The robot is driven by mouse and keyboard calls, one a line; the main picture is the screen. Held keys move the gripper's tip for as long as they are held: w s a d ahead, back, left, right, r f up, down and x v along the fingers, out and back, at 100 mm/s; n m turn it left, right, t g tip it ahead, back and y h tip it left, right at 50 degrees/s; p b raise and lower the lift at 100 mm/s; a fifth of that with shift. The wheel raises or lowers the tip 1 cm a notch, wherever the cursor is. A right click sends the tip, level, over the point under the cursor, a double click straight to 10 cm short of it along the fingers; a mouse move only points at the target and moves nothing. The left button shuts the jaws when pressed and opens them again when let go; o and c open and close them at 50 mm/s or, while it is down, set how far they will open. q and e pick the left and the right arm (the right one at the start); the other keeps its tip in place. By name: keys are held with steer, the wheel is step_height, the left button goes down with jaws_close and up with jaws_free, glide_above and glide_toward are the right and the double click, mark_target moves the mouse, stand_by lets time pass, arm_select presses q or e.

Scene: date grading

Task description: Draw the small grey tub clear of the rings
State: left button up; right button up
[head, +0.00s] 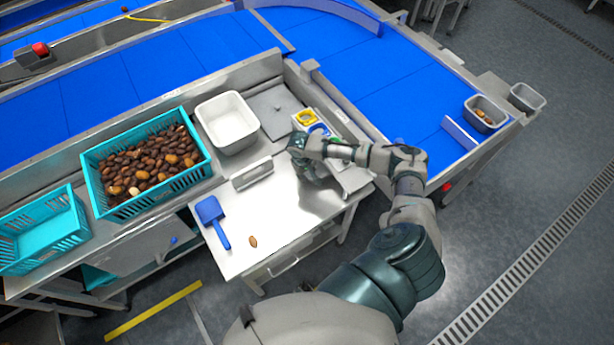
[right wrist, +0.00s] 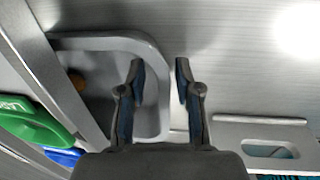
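The small grey tub (right wrist: 152,50) lies under my right gripper in the right wrist view, with a brown date (right wrist: 77,80) inside. My right gripper (right wrist: 159,75) is open; one finger is over the tub's inside and the other is beyond its rim, with the wall between them. Whether they touch the wall cannot be told. In the head view my right gripper and forearm mostly hide this tub. A green ring (right wrist: 35,122) lies close beside it, with a blue ring (right wrist: 62,157) partly showing. A yellow ring (head: 305,118) shows in the head view. My left gripper is out of view.
A white tub (head: 228,147) and a teal crate of dates (head: 148,203) stand left. A blue scoop (head: 213,218) and a loose date (head: 253,241) lie on the steel table (head: 285,215). The table's front middle is clear. Two other grey tubs (head: 485,127) (head: 527,97) stand far right.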

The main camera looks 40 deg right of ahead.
steer(key=shift+d+f, duration=0.15)
steer(key=shift+f, duration=0.55)
jaws_close()
